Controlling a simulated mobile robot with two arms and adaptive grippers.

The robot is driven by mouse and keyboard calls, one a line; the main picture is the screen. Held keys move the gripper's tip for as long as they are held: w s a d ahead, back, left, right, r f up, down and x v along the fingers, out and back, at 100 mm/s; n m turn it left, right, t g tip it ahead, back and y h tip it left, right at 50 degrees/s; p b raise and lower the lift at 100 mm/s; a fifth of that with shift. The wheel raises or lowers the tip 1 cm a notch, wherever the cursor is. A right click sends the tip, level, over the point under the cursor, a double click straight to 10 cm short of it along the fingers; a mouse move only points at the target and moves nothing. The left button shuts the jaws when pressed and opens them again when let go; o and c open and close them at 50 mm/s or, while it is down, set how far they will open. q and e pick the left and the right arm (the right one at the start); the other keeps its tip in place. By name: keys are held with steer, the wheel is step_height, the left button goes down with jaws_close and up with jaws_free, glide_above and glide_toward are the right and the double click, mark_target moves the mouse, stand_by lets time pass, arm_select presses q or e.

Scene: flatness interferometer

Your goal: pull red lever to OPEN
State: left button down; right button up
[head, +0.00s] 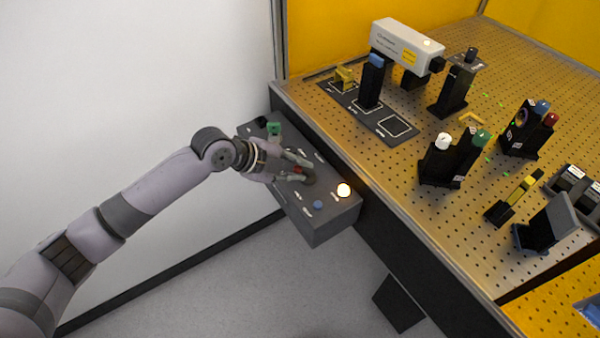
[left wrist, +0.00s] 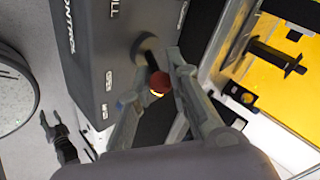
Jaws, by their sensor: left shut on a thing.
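The red-tipped lever (head: 298,170) is on a dark grey control box (head: 331,222) fixed to the table's side. In the left wrist view its red ball knob (left wrist: 160,80) and dark shaft stand between my fingers, with the round pivot (left wrist: 145,46) just beyond. My left gripper (head: 304,168) is shut on the lever, one finger on each side of it in the left wrist view (left wrist: 157,84).
The box also carries a green knob (head: 274,128), a blue button (head: 317,205) and a glowing lamp (head: 344,190). A perforated optical table (head: 400,170) with several mounts stands to the right. A white wall (head: 130,90) is behind my arm. The floor in front is clear.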

arm_select(q)
steer(key=shift+w+r+t+h+b, duration=0.1)
steer(key=shift+r+t+h+b, duration=0.05)
steer(key=shift+t+h+b, duration=0.35)
steer(key=shift+r+b, duration=0.1)
steer(key=shift+b, duration=0.25)
arm_select(e)
steer(key=shift+s+f, duration=0.25)
steer(key=shift+f, duration=0.4)
steer(key=shift+s+f, duration=0.25)
steer(key=shift+f, duration=0.35)
steer(key=shift+w, duration=0.25)
arm_select(q)
steer(key=c, duration=1.9)
jaws_free()
steer(key=o, duration=0.4)
steer(key=shift+f, duration=0.2)
steer(key=shift+a, duration=0.1)
arm_select(e)
steer(key=shift+w, duration=0.1)
